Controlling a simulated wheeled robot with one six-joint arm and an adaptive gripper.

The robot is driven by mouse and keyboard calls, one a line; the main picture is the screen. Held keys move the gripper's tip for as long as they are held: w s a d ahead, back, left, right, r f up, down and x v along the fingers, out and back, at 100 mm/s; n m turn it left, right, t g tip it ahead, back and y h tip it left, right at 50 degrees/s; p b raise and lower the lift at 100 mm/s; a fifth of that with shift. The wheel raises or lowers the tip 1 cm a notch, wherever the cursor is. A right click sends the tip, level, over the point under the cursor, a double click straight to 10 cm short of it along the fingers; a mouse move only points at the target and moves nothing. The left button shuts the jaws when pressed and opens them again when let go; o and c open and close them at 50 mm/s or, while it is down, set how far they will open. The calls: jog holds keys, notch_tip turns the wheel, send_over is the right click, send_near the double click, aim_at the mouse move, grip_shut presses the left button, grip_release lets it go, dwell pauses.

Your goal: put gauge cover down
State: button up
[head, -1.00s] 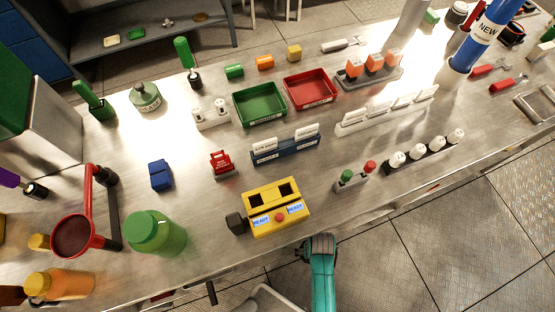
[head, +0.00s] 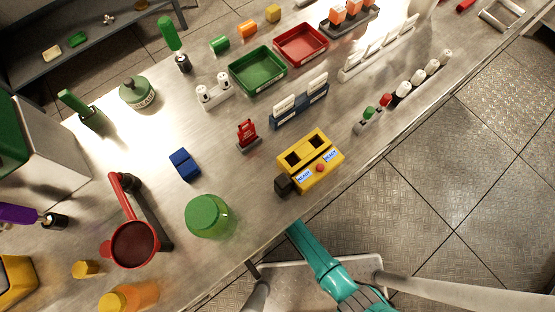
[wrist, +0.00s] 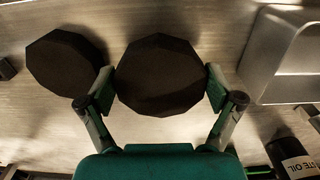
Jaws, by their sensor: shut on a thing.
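My gripper (wrist: 160,88) is in the wrist view, its two teal-and-black fingers on either side of a dark, many-sided round piece. It is shut on this piece, which I take to be the gauge cover (wrist: 160,72). A second dark piece of similar shape (wrist: 65,66) lies to the left on a pale metal surface, beside the left finger. I cannot tell whether the held piece touches the surface. In the head view my teal arm shows at the bottom, but the held piece cannot be made out.
In the wrist view a grey metal holder (wrist: 268,62) stands at right, with a dark waste-oil container (wrist: 290,158) below it. In the head view the bench carries a yellow box (head: 322,175), green jar (head: 205,216), red-handled pan (head: 134,244), green tray (head: 247,85) and red tray (head: 312,55).

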jog(key=shift+f, duration=1.55)
jog(key=shift+d+f, duration=0.1)
jog(key=o, duration=1)
notch_tip(320, 180, up, 12)
jog(key=shift+r, duration=0.15)
